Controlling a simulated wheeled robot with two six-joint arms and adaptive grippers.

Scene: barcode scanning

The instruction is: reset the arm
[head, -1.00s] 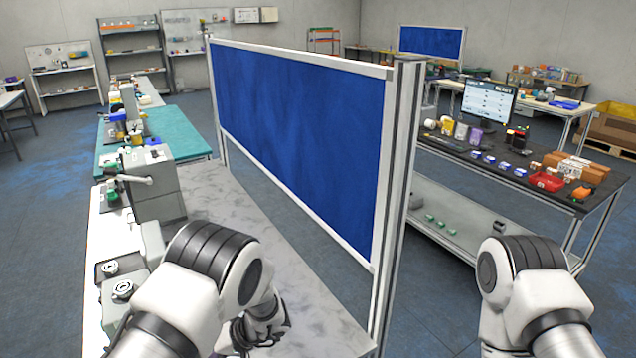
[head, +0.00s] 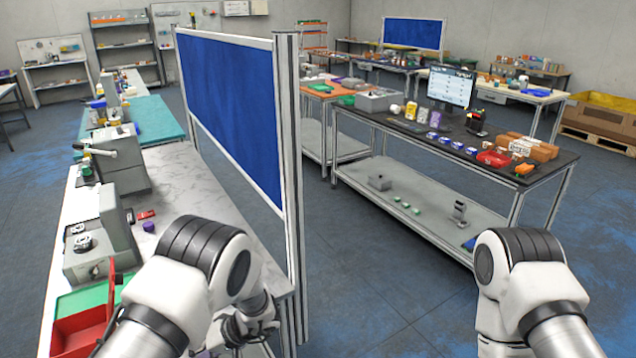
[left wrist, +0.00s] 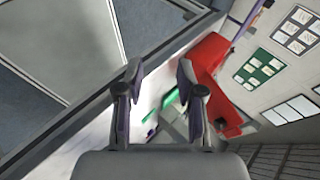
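My left arm comes in from the lower left in the head view, with its gripper (head: 246,328) low over the front end of the left workbench (head: 190,190). In the left wrist view the left gripper (left wrist: 158,80) has its two fingers apart, with nothing between them. My right arm shows at the lower right of the head view, bent downward over the floor. Its gripper is out of view.
A blue partition (head: 228,110) with a metal post stands beside the left bench. A red bin (head: 78,335) sits at the bench's near left. A dark table (head: 380,118) with a monitor (head: 451,88) and boxes stands right. Open floor lies between.

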